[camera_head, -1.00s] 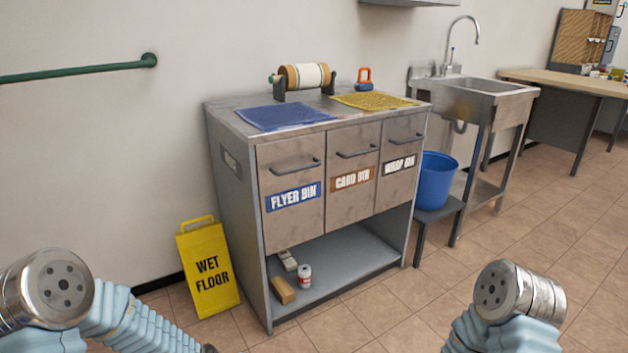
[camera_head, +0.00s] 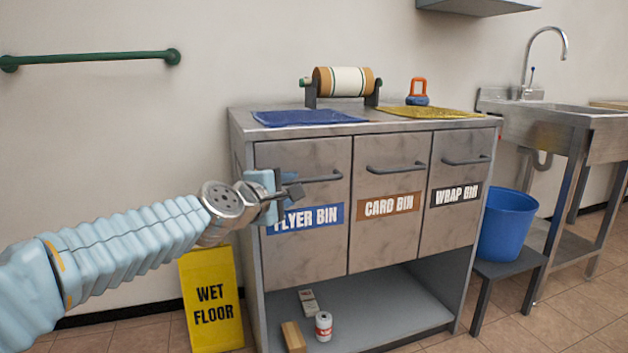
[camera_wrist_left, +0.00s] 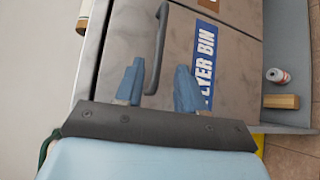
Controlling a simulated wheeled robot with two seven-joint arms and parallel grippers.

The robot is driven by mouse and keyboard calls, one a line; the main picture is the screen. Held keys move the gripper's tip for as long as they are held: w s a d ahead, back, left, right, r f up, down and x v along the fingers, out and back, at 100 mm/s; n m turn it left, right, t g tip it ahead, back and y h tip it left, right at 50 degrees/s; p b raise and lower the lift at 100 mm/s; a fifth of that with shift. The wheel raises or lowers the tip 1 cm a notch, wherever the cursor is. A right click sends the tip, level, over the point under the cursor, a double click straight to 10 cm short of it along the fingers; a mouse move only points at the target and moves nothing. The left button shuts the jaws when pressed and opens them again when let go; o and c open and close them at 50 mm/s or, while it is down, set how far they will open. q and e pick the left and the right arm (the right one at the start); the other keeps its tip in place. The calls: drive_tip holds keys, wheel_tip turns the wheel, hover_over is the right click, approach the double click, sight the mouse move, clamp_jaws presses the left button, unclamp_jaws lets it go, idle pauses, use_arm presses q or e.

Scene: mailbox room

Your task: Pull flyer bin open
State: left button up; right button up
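The flyer bin (camera_head: 300,240) is the left front of the grey metal cabinet, with a blue label, and looks shut, flush with its neighbours. Its dark bar handle (camera_head: 325,178) is near the top, partly hidden by my left gripper (camera_head: 284,190). In the left wrist view, my left gripper (camera_wrist_left: 159,76) is open, its two blue fingers apart. The handle (camera_wrist_left: 161,40) lies between them in the picture; I cannot tell if they touch it. The flyer bin (camera_wrist_left: 225,75) fills much of that view. My right gripper is not in view.
The card bin (camera_head: 390,230) and wrap bin (camera_head: 455,220) are to the right. A yellow wet floor sign (camera_head: 212,300) stands left of the cabinet. A blue bucket (camera_head: 507,225) is on a stand at right. A blue mat (camera_head: 305,118) and roll (camera_head: 343,82) are on top.

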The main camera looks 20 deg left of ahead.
sight(307, 181)
use_arm(q)
drive_tip(key=p+x, duration=0.3)
drive_tip(key=x, duration=0.5)
drive_tip(key=shift+w+d+r, duration=0.1)
drive_tip(key=shift+w+r, duration=0.05)
drive_tip(key=shift+w, duration=0.05)
drive_tip(key=shift+w+f, duration=0.2)
drive_tip(key=shift+w, duration=0.3)
clamp_jaws()
